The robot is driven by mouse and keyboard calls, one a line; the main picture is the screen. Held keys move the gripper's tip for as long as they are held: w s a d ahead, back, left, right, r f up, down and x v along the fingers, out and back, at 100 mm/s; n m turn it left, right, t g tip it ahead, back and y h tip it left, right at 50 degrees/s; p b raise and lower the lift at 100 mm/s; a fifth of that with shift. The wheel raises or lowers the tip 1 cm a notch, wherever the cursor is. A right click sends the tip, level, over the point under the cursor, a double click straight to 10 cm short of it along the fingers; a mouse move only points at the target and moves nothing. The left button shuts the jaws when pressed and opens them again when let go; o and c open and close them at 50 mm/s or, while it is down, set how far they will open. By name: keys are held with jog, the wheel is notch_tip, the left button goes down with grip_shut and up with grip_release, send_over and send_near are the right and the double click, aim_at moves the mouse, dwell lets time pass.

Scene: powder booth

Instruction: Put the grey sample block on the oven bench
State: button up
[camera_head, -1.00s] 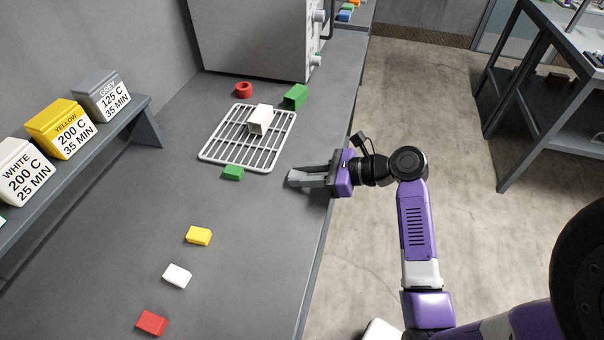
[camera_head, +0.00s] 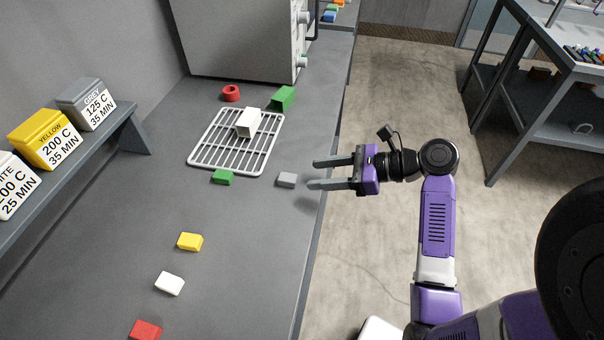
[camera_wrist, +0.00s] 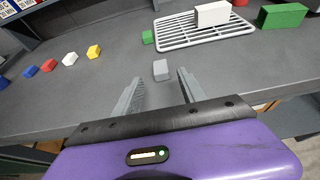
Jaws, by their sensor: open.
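The grey sample block (camera_head: 287,180) lies on the grey bench (camera_head: 250,225), close to its right edge and to the lower right of the wire rack. My gripper (camera_head: 312,173) is open and empty, just right of the block, with its fingers pointing left at it. In the wrist view the grey block (camera_wrist: 160,70) sits ahead of the gap between the open fingertips (camera_wrist: 160,78), apart from both fingers. The oven (camera_head: 240,40) stands at the back of this bench.
A wire rack (camera_head: 205,160) holds a white block (camera_head: 248,122). Green blocks (camera_head: 223,177) (camera_head: 284,97) and a red ring (camera_head: 231,93) lie around it. Yellow (camera_head: 190,242), white (camera_head: 170,283) and red (camera_head: 146,330) blocks lie nearer. Labelled bins (camera_head: 45,138) stand on a left shelf.

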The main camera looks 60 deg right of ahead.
jog(key=shift+v, duration=2.1)
jog(key=w+d+n+h, duration=0.2)
jog(key=d+n+h, duration=0.2)
jog(key=d+h, duration=0.45)
jog(key=s+a+n+y, duration=0.1)
jog(key=s+a+n, duration=0.4)
jog(key=a+n, duration=0.4)
jog(key=s+a+n+t+y, duration=0.1)
jog(key=s+a+n, duration=0.4)
jog(key=a+n, duration=0.4)
jog(key=s+a+n+t+y, duration=0.1)
jog(key=s+a+n+y, duration=0.1)
jog(key=s+a+n, duration=0.4)
jog(key=a+n, duration=0.4)
jog(key=a, duration=0.5)
jog(key=shift+r, duration=0.35)
